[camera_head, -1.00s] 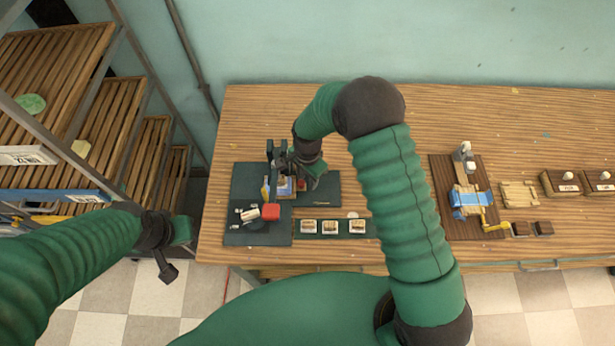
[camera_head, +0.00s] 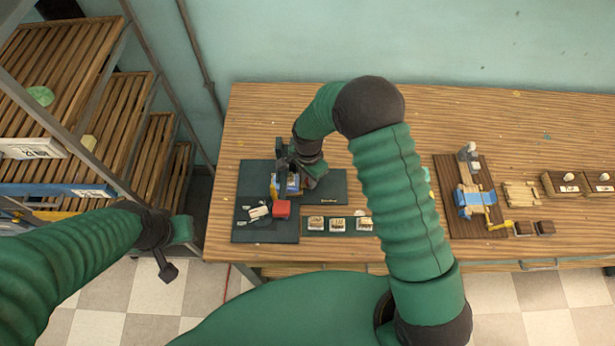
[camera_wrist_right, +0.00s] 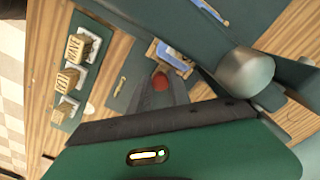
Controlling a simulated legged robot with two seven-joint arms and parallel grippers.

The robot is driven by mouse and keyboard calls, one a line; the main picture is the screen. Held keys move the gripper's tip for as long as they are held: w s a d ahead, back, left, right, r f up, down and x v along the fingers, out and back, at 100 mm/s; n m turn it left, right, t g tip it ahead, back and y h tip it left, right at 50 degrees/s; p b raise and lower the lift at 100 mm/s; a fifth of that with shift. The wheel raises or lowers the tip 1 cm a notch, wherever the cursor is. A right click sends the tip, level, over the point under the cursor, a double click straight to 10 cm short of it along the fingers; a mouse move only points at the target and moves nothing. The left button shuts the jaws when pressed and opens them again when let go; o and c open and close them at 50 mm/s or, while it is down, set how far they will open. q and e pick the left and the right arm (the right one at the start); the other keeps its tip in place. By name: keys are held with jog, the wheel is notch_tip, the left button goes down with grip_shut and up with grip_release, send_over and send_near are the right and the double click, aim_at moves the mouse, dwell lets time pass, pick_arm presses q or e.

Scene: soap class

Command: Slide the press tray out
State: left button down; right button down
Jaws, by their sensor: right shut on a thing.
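The press (camera_head: 282,178) stands on a dark green mat (camera_head: 325,185) at the table's left end, with blue and yellow parts showing. My right gripper (camera_head: 292,168) is at the press and partly hides it. In the right wrist view its fingers (camera_wrist_right: 163,92) are shut on a small red knob (camera_wrist_right: 160,82). A blue and white part (camera_wrist_right: 170,55) shows just beyond the knob. The tray itself is mostly hidden, and I cannot tell how far out it sits. My left gripper (camera_head: 167,268) hangs apart from the table at the left; its jaw opening is unclear.
A red block (camera_head: 281,208) and small white items (camera_head: 258,212) lie in front of the press. Several stamped bars (camera_head: 338,224) sit on a green strip. A wooden board with a blue-banded device (camera_head: 472,197) is at right. Slatted shelves (camera_head: 62,60) stand at left.

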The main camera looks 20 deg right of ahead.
pick_arm(q)
jog(key=shift+d, duration=0.3)
pick_arm(e)
jog(key=shift+w+d+r, duration=0.15)
jog(key=shift+w, duration=0.1)
pick_arm(q)
jog(key=shift+a, duration=0.15)
